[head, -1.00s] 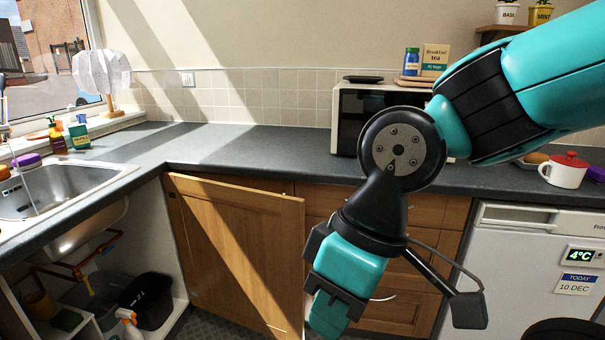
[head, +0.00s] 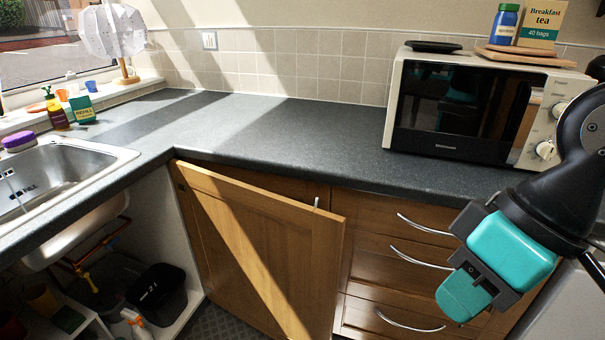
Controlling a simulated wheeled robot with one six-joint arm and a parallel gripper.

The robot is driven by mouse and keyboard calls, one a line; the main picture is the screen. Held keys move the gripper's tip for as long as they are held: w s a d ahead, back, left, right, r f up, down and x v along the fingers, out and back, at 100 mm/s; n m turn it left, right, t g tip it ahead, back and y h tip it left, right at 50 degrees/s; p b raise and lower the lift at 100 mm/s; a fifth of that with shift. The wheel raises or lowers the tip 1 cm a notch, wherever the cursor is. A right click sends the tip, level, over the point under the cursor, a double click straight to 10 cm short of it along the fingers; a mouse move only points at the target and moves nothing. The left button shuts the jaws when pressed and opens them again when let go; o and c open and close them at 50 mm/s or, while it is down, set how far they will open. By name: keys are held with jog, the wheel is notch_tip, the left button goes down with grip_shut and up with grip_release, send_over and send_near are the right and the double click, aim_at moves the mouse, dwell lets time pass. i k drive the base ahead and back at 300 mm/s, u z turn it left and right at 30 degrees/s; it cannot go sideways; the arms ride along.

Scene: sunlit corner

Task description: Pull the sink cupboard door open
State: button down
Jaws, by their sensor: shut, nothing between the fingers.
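The sink cupboard door (head: 258,255) is a wooden panel standing wide open in the head view. It is swung out from the corner, in front of the neighbouring wooden cupboards. The sink cupboard (head: 150,232) is open to view, with pipes, a black bin and a spray bottle inside. My gripper (head: 463,298) is at the right, in front of the drawers, pointing down and left. It is shut and empty, well apart from the door's free edge. The door's lower end is cut off by the frame.
The metal sink (head: 105,160) is set in the grey worktop (head: 270,135). A microwave (head: 455,105) stands on the worktop at the right. Drawers with bow handles (head: 415,252) lie between the door and my gripper. A strip of floor shows below the open cupboard.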

aim_at(271, 261)
jog(key=u, duration=0.45)
jog(key=i, duration=0.9)
jog(key=u, duration=0.65)
